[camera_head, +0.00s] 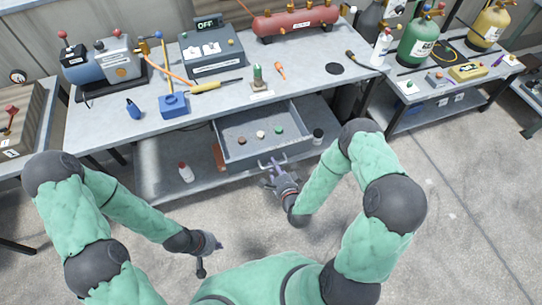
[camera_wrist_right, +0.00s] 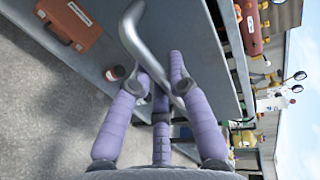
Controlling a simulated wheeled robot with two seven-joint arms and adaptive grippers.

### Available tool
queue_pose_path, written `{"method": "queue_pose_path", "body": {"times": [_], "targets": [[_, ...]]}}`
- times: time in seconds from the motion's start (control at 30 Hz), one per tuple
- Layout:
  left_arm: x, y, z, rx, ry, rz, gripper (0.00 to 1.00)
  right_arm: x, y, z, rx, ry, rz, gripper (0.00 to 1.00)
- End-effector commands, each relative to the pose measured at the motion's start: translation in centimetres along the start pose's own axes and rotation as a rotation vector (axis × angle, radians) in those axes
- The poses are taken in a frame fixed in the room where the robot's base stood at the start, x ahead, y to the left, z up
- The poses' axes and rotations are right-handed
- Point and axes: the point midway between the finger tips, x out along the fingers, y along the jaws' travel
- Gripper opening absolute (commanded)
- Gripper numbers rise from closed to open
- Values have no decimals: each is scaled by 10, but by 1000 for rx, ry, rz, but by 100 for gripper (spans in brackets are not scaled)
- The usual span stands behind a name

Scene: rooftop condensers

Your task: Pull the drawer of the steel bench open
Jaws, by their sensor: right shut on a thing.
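The steel bench (camera_head: 340,88) stands ahead of me. Its drawer (camera_head: 240,163) sticks out toward me, open, with its inside and a few small items in it visible. My right gripper (camera_head: 271,167) is at the middle of the drawer front, shut on the drawer's handle. In the right wrist view, the grey curved handle (camera_wrist_right: 131,34) passes between the purple fingers of my right gripper (camera_wrist_right: 161,75). My left gripper (camera_head: 210,256) hangs low over the floor, away from the bench. It is too small to tell whether it is open.
An orange case shows in the wrist view (camera_wrist_right: 71,19). Tools and a red tank (camera_head: 295,21) lie on the benchtop. Floor in front is clear.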

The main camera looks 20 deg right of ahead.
Motion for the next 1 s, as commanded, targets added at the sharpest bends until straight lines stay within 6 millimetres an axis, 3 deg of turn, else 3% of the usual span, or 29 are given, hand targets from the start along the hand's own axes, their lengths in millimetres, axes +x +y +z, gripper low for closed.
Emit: {"method": "queue_pose_path", "body": {"times": [0.2,0.57,0.6,0.67,1.0], "targets": [[0,0,0,0,0,0,0,-11,2,0,0,1,0,0],[0,0,0,0,0,0,0,-12,3,0,0,1,0,0],[0,0,0,0,0,0,0,-12,3,0,0,1,0,29],[0,0,0,0,0,0,0,-12,3,0,0,1,0,43],[0,0,0,0,0,0,0,-12,3,0,0,0,1,43]]}}
